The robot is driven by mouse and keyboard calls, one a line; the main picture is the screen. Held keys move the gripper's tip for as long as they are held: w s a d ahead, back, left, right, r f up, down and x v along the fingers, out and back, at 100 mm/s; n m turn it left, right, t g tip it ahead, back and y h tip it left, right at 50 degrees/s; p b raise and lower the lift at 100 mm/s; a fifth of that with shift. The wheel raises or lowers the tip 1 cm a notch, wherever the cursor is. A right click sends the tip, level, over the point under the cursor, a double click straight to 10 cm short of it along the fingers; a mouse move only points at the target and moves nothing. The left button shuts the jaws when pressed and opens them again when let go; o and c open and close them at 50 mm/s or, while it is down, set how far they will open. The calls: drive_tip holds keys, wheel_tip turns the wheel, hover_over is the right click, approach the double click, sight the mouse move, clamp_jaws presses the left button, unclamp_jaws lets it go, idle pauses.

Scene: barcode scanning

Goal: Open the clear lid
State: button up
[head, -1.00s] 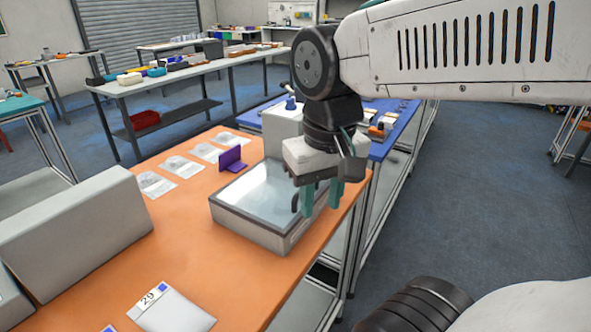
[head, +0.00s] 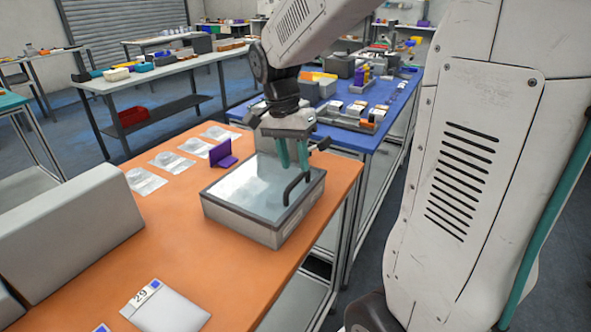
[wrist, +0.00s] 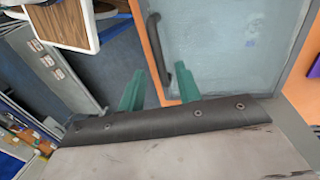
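A grey box (head: 238,222) sits on the orange table, with its clear lid (head: 245,184) lying flat and shut on top. A dark bent handle (head: 289,193) stands at the lid's right side; the handle (wrist: 154,42) and the clear lid (wrist: 215,45) also show in the wrist view. My gripper (head: 294,168) points down just above the handle. Its two green fingers are apart, with nothing held between them. In the wrist view my gripper (wrist: 160,76) has part of the handle showing between the fingers, partly covered by the right one. I cannot tell whether they touch.
A purple stand (head: 222,154) is just behind the box. Several clear bags (head: 172,162) lie along the table's far side. A white packet (head: 165,307) lies in front. A large grey block (head: 68,232) stands at left. A blue table (head: 395,112) is behind.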

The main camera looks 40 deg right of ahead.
sight(298, 177)
drive_tip(key=shift+s+d+f, duration=0.1)
drive_tip(key=shift+s+f, duration=0.05)
drive_tip(key=shift+f, duration=0.6)
drive_tip(key=shift+s+f, duration=0.15)
drive_tip(key=shift+f, duration=0.6)
clamp_jaws()
